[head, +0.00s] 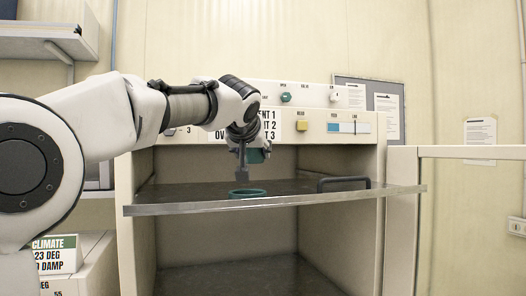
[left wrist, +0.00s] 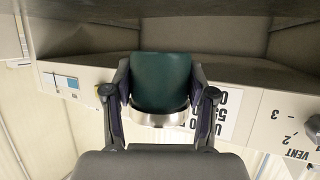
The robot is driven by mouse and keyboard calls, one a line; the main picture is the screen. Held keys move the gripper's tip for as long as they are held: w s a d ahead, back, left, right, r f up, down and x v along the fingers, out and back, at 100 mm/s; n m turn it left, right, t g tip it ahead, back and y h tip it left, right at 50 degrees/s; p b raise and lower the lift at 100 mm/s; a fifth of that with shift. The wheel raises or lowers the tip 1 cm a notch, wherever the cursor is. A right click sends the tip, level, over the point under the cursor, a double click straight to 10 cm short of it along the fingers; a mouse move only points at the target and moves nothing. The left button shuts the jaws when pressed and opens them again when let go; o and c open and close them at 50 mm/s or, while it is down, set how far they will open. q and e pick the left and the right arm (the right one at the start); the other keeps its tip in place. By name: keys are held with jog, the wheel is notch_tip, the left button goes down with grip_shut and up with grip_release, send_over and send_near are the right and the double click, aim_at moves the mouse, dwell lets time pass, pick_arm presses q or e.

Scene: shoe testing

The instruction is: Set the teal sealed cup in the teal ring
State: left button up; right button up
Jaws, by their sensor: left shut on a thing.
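The teal sealed cup (left wrist: 161,78) is between the fingers of my left gripper (head: 243,170). In the left wrist view it has a teal body and a silvery band at the end nearer the camera. In the head view only a bit of teal (head: 258,156) shows behind the fingers. The teal ring (head: 247,193) lies on the shelf inside the open cabinet, below the gripper and apart from it. My left gripper is shut on the cup, above the shelf. My right gripper is not in view.
The pull-out shelf (head: 330,202) has a pale front edge and a dark handle (head: 344,183) at its right. The cabinet's walls stand on both sides. Above the opening is a panel with a yellow button (head: 302,125) and a blue slider (head: 347,127).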

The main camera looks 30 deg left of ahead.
pick_arm(q)
jog(key=shift+s+d+f, duration=0.1)
jog(key=shift+s+f, duration=0.05)
jog(key=shift+s, duration=0.3)
jog(key=shift+s+d+f, duration=0.1)
jog(key=shift+s+f, duration=0.05)
jog(key=shift+s, duration=0.3)
jog(key=f+b, duration=0.3)
jog(key=shift+s, duration=0.25)
jog(key=shift+s+f+b, duration=0.2)
jog(key=shift+f+b, duration=0.35)
jog(key=shift+b, duration=0.15)
jog(key=shift+w+f, duration=0.15)
jog(key=shift+f, duration=0.05)
jog(key=shift+w, duration=0.2)
jog(key=shift+s+r, duration=0.1)
jog(key=shift+s, duration=0.15)
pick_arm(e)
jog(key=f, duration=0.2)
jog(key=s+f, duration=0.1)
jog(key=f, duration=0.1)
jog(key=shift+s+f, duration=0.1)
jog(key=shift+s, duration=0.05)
